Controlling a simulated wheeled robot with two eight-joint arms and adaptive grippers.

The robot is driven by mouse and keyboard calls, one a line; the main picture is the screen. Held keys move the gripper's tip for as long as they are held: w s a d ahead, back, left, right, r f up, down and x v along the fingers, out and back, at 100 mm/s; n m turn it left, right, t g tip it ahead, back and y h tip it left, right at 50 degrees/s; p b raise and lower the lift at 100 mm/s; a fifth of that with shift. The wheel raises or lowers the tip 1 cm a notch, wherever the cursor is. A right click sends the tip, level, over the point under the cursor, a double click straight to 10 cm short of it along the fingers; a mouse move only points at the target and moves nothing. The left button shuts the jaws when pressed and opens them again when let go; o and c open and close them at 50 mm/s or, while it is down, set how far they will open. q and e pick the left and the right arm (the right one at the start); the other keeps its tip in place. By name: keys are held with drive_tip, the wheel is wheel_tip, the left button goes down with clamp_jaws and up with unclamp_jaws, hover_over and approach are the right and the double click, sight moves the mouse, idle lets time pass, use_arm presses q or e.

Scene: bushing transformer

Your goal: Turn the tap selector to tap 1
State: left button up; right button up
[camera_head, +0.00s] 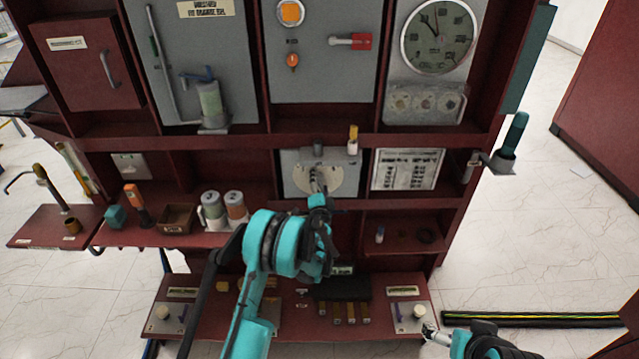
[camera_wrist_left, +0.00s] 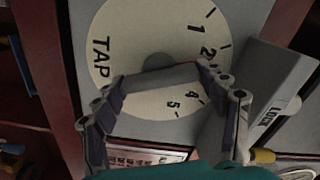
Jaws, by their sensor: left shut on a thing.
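The tap selector dial (camera_head: 300,180) is a pale round plate on a grey panel in the middle of the cabinet. In the left wrist view the dial (camera_wrist_left: 130,40) reads TAP, with 1, 2, 4 and 5 visible; the place between 2 and 4 is covered. My left gripper (camera_wrist_left: 158,82) is at the dial, its fingers closed around the grey selector handle (camera_wrist_left: 158,76), which lies across the dial. In the head view my left gripper (camera_head: 318,192) covers part of the dial. My right gripper (camera_head: 431,332) is low at the right, away from the dial; its jaws are unclear.
A grey block marked Lock (camera_wrist_left: 262,85) stands beside the dial. A yellow-tipped part (camera_head: 353,137) is above right of the dial. A printed chart (camera_head: 408,169) is to its right. Shelves with a grey cup (camera_head: 212,207) and a wooden box (camera_head: 176,217) are to the left.

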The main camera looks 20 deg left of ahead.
use_arm(q)
drive_tip(key=n, duration=0.3)
drive_tip(key=shift+n, duration=0.3)
drive_tip(key=shift+a+n, duration=0.1)
drive_tip(key=shift+n, duration=1.8)
drive_tip(key=o, duration=1.2)
drive_tip(key=shift+c, duration=0.2)
drive_tip(key=shift+s, duration=0.1)
drive_tip(key=v, duration=0.7)
drive_tip(key=shift+s, duration=0.2)
drive_tip(key=shift+r, duration=0.1)
